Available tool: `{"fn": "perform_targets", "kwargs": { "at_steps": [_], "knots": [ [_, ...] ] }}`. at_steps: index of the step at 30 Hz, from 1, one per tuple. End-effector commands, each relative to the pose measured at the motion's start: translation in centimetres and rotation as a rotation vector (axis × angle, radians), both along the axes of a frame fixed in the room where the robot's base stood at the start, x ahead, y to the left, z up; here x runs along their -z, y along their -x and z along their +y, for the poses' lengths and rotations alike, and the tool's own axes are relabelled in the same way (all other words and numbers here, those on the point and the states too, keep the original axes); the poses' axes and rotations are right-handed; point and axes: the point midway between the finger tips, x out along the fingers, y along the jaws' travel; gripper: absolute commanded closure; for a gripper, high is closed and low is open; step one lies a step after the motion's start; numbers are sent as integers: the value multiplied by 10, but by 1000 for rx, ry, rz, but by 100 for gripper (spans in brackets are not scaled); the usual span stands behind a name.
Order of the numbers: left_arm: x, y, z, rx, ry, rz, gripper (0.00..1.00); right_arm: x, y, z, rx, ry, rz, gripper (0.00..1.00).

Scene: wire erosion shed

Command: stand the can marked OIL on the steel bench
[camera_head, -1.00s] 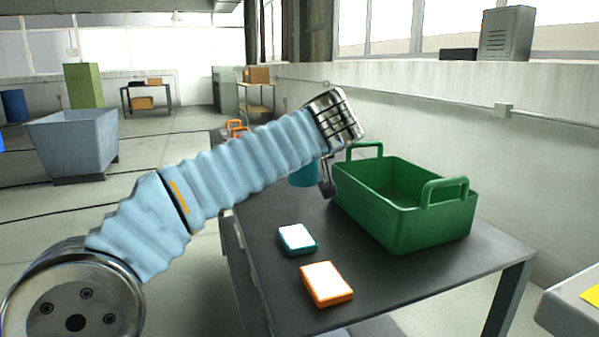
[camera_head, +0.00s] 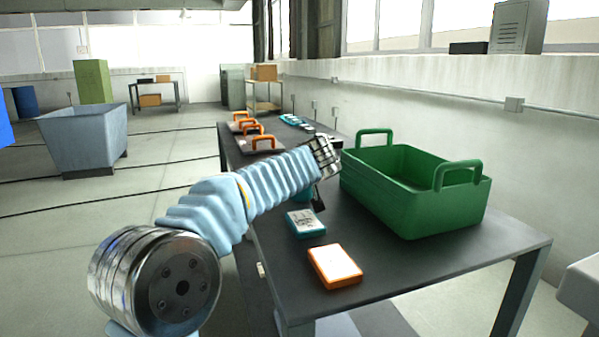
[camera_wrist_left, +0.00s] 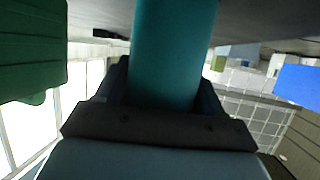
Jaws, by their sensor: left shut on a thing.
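A teal can (camera_wrist_left: 172,50) fills the middle of the left wrist view, between the fingers of my left gripper (camera_wrist_left: 165,95). No marking shows on the side I see. In the head view only a small teal patch (camera_head: 303,197) of it shows beneath my left arm. My left gripper (camera_head: 319,196) is shut on it, over the dark-topped bench (camera_head: 400,270), left of the green crate. I cannot tell whether the can touches the bench top. My right gripper is not in view.
A green crate (camera_head: 415,205) with two handles stands on the bench. A teal-edged block (camera_head: 305,223) and an orange-edged block (camera_head: 335,266) lie in front of it. Orange-handled things (camera_head: 262,142) stand farther back. The bench's front right is clear.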

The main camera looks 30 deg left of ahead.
Motion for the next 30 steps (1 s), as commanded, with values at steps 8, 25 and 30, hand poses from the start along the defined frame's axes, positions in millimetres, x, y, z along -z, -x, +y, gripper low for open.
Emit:
{"fn": "perform_targets", "kwargs": {
  "at_steps": [8,25,30],
  "knots": [
    [1,0,0,0,0,-1,72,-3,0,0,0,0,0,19],
    [-4,3,-3,2,1,-2,7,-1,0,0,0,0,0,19],
    [-17,26,-23,5,3,-3,7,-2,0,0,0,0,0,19]
  ]
}}
